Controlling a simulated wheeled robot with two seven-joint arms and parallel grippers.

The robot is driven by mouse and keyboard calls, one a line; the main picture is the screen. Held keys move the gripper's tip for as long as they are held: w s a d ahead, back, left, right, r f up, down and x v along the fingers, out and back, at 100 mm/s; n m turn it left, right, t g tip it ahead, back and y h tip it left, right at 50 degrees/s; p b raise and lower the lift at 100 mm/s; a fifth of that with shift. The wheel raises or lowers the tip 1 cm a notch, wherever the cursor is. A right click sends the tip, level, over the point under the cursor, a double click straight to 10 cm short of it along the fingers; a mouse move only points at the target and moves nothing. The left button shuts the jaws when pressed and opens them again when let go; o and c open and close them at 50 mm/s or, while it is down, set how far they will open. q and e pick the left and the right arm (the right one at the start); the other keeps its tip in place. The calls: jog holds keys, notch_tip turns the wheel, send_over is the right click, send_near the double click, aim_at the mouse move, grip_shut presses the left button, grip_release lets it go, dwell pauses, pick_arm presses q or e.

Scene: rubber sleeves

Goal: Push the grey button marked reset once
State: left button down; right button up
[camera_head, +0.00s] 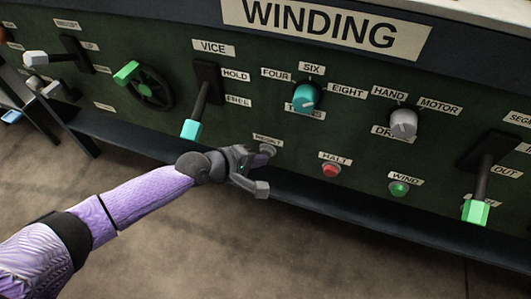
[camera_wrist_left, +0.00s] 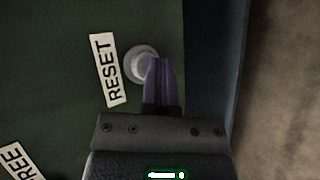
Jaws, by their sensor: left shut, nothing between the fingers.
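The grey reset button (camera_head: 267,150) sits on the dark green panel, just below its RESET label (camera_head: 268,139). In the left wrist view the round grey button (camera_wrist_left: 139,64) shows beside the RESET label (camera_wrist_left: 107,70), partly covered by the fingertips. My left gripper (camera_head: 256,156) is at the button in the head view. In the left wrist view its purple fingers (camera_wrist_left: 160,66) are together, with nothing between them, and their tips overlap the button's edge. I cannot tell whether they touch it. My right gripper is not in view.
A red HALT button (camera_head: 331,170) and a green WIND button (camera_head: 398,188) lie to the right. The VICE lever (camera_head: 198,112) hangs up and left of my gripper. Teal (camera_head: 305,97) and grey (camera_head: 403,123) knobs are above. A dark ledge (camera_head: 330,200) runs below the panel.

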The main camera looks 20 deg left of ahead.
pick_arm(q)
jog(key=shift+s+p, duration=0.55)
jog(key=shift+s, duration=0.2)
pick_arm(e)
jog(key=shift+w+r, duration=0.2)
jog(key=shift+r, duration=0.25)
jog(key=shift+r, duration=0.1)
pick_arm(q)
jog(key=s+p, duration=0.3)
jog(key=s, duration=0.2)
jog(key=shift+a, duration=0.1)
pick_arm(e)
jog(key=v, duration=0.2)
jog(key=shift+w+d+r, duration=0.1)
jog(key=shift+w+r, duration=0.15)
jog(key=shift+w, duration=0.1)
